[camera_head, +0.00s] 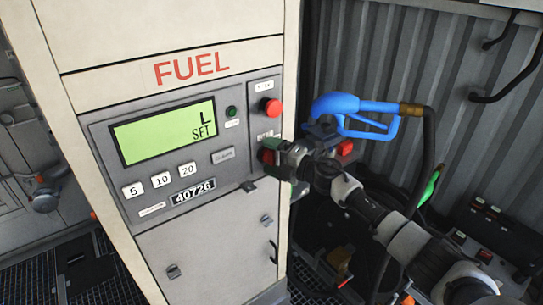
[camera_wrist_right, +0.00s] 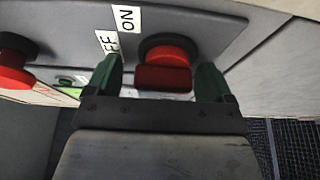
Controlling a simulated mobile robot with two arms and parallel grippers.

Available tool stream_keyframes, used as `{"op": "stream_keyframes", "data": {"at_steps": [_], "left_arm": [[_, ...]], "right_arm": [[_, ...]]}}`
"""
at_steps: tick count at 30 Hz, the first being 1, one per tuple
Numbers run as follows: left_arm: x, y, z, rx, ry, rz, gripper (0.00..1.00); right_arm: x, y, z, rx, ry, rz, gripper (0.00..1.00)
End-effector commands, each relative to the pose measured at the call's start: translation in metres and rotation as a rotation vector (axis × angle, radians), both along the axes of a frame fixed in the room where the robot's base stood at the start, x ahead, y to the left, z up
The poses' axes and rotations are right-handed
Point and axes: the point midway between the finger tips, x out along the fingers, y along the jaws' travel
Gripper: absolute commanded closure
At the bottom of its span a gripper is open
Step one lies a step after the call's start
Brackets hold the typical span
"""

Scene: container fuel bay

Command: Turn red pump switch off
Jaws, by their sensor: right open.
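The red pump switch (camera_wrist_right: 165,52) sits on the grey panel, a round knob with a red bar handle standing out toward my gripper. My right gripper (camera_wrist_right: 160,82) is open, with one green finger on each side of the switch; I cannot tell whether either finger touches it. Beside the switch are an ON label (camera_wrist_right: 126,18) and a partly hidden OFF label (camera_wrist_right: 107,42). In the head view my right gripper (camera_head: 282,160) is at the panel's right edge and mostly hides the switch. My left gripper is not in view.
A red button (camera_head: 270,107) sits just above the switch. The fuel pump (camera_head: 165,30) has a lit green display (camera_head: 165,130). A blue nozzle (camera_head: 355,107) with a black hose (camera_head: 428,160) hangs close behind my right arm. A corrugated wall (camera_head: 400,50) stands behind.

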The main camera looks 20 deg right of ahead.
Motion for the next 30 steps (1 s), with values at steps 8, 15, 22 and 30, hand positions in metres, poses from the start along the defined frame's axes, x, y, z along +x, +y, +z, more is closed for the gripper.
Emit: {"op": "stream_keyframes", "data": {"at_steps": [8, 15, 22, 30], "left_arm": [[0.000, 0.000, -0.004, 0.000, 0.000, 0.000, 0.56], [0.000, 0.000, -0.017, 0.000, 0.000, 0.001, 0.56], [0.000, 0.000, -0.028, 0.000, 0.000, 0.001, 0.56], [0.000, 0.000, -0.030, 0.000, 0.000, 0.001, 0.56]], "right_arm": [[-0.010, -0.010, -0.003, -0.002, 0.002, 0.000, 0.17], [-0.045, -0.041, -0.004, -0.005, 0.002, 0.001, 0.17], [-0.072, -0.066, -0.002, -0.001, 0.001, -0.001, 0.17], [-0.080, -0.073, 0.001, 0.001, 0.001, 0.000, 0.17]]}}
